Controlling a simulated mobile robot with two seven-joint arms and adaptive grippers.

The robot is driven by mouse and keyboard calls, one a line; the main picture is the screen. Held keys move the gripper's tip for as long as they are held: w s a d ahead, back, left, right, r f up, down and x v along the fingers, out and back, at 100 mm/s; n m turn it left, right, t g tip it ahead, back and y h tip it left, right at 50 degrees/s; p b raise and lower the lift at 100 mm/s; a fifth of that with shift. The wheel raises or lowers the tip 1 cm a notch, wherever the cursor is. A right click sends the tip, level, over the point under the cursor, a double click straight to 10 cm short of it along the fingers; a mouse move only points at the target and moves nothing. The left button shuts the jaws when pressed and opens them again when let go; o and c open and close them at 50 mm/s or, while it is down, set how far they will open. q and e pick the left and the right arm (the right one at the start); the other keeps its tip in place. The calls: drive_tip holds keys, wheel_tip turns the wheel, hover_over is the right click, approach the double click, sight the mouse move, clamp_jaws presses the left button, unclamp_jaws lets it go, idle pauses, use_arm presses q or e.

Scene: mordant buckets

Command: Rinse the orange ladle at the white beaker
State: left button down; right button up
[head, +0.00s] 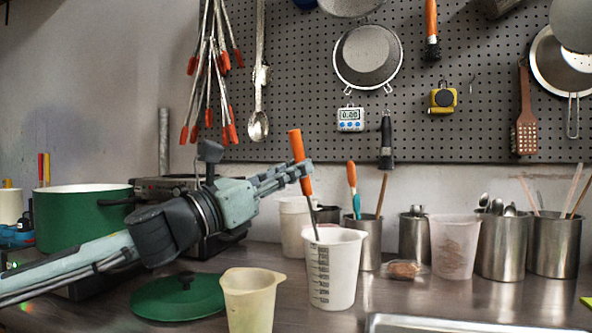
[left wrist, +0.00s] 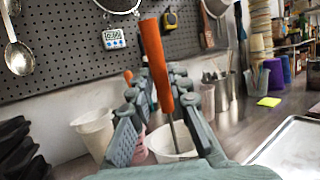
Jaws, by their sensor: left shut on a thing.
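My left gripper (head: 300,174) is shut on the orange ladle (head: 297,148) by its handle. The ladle is nearly upright, with its thin metal shaft running down into the mouth of the white beaker (head: 336,270). The ladle's lower end is hidden inside the beaker, so I cannot tell if it touches the bottom. The beaker stands upright with dark graduation marks. In the left wrist view, the orange handle (left wrist: 155,65) sits between the fingers, with the white beaker (left wrist: 172,153) below, partly hidden by them. My right gripper is not in view.
A cream beaker (head: 250,304) stands in front, left of the white one, near a green lid (head: 178,298) and green pot (head: 82,218). Steel containers (head: 500,245) with utensils and a translucent beaker (head: 455,247) line the back. A metal tray or sink edge (head: 450,325) lies front right.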

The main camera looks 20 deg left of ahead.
use_arm(q)
drive_tip(key=shift+w+d+p, duration=0.4)
drive_tip(key=shift+p, duration=0.15)
drive_tip(key=shift+s+a, duration=0.1)
drive_tip(key=shift+s+a, duration=0.5)
drive_tip(key=shift+d, duration=0.1)
